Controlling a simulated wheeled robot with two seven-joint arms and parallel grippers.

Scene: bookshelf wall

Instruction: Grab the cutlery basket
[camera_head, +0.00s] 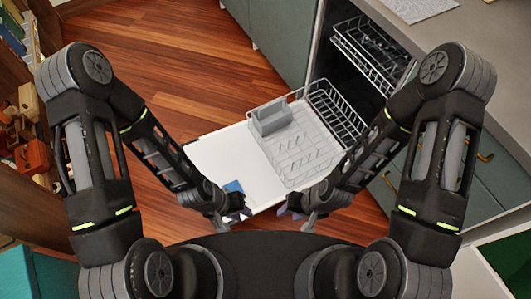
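The grey cutlery basket (270,118) sits in the far left corner of the dishwasher's pulled-out lower rack (305,150). The rack rests over the white open dishwasher door (215,160). My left gripper (236,216) is at the near left edge of the door, beside a small blue item (234,187); whether they touch is unclear. My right gripper (293,212) is at the near edge of the rack, well short of the basket. Both grippers are small and dark here, and their finger openings are hard to make out. Neither touches the basket.
An upper wire rack (368,50) sticks out of the dishwasher at the upper right. Cabinets and a countertop (480,40) line the right side. A wooden shelf with objects (28,140) stands at the left. Wooden floor (180,55) lies clear behind the door.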

